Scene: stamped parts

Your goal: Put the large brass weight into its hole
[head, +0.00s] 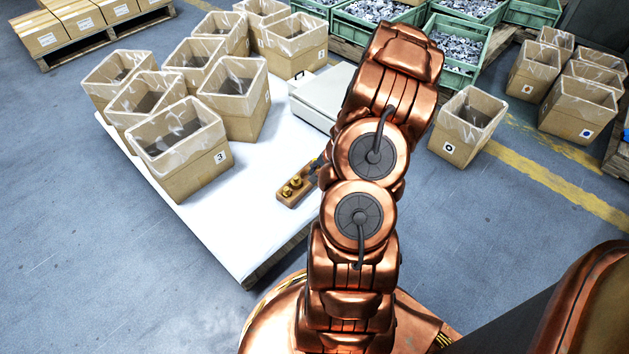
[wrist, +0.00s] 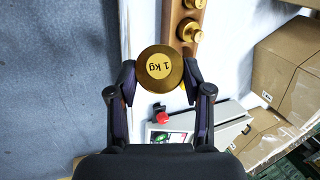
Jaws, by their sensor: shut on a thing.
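The large brass weight, marked "1 kg" (wrist: 160,70), is held between the two fingers of my gripper (wrist: 160,76) in the wrist view. It is seen from its top face. The wooden block (wrist: 174,22) lies just beyond it, with smaller brass weights (wrist: 190,30) standing in it. The weight overlaps the near part of the block in this view, so I cannot see its hole or judge the height between them. In the head view the wooden block (head: 284,199) lies on the white table top, left of my arm, which hides most of my gripper.
A scale (head: 322,97) stands on the table behind the block; its red button (wrist: 163,118) shows in the wrist view. Several lined cardboard boxes (head: 182,165) crowd the table's left and back. The white surface (head: 235,215) in front of the boxes is clear.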

